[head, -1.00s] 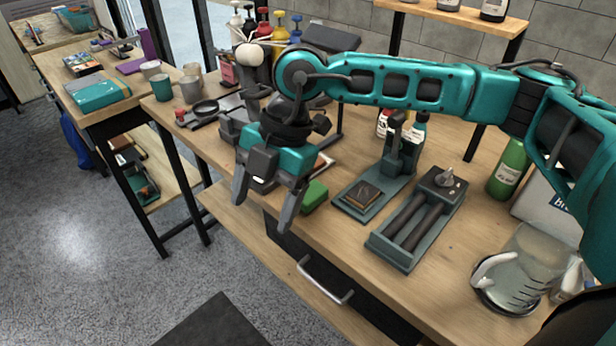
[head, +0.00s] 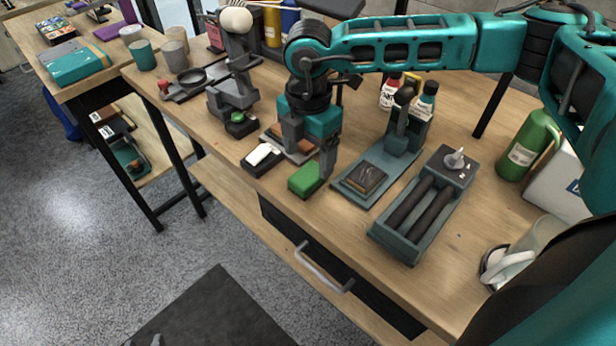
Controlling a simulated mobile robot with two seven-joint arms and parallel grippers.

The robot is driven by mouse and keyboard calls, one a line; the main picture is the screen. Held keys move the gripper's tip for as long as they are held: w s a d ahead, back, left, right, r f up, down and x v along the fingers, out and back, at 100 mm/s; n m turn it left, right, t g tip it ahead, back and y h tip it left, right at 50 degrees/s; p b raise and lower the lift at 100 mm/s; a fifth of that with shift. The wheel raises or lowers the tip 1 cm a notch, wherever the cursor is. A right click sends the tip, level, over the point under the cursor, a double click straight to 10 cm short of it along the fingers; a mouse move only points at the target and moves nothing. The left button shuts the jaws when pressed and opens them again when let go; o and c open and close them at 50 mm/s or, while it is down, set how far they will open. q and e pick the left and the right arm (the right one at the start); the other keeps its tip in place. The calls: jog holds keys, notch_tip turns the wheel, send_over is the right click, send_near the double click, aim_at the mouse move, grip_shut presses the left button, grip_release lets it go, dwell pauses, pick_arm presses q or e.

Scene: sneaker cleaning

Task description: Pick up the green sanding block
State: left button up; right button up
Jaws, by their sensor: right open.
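The green sanding block (head: 305,180) lies on the wooden workbench (head: 455,260) near its front edge. My right gripper (head: 309,155) points down just behind the block, with its jaws open and empty. Its right finger is close to the block's back right corner; I cannot tell whether they touch. Only the right arm comes into view, from the right. My left gripper is not seen.
A black block with a white top (head: 262,157) lies left of the green block. To the right stand a teal press-like stand (head: 385,165) and a two-roller tray (head: 420,215). A drawer handle (head: 323,272) sticks out below the bench front.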

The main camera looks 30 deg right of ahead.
aim_at(308, 174)
notch_tip(308, 174, down, 5)
jog(key=shift+s+a+f, duration=0.1)
jog(key=shift+f, duration=0.05)
jog(key=c, duration=1.1)
